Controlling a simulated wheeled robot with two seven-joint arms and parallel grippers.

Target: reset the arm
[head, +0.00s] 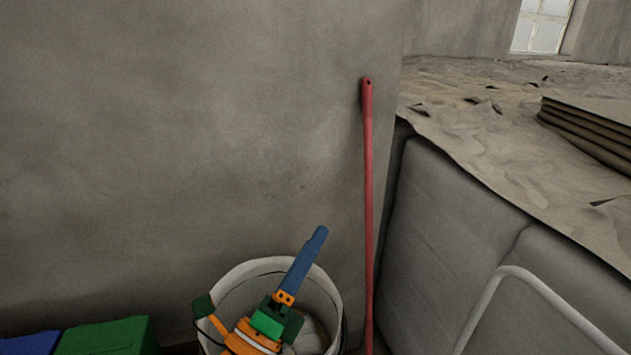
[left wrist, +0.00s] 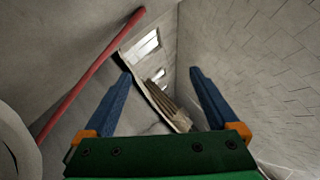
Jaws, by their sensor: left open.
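My left gripper (head: 318,234) is at the bottom of the head view, with blue fingers, orange joints and a green body. In this view its fingers overlap and point up and to the right, in front of a white bucket (head: 238,272). In the left wrist view the two blue fingers of the left gripper (left wrist: 160,76) stand wide apart with nothing between them. My right gripper is in neither view.
A red pole (head: 368,200) stands upright against the grey wall (head: 180,130). To its right is a grey block (head: 450,215) with a crumpled brownish top (head: 470,100) carrying a layered flat stack (head: 590,127). A pale curved bar (head: 530,280) is at lower right.

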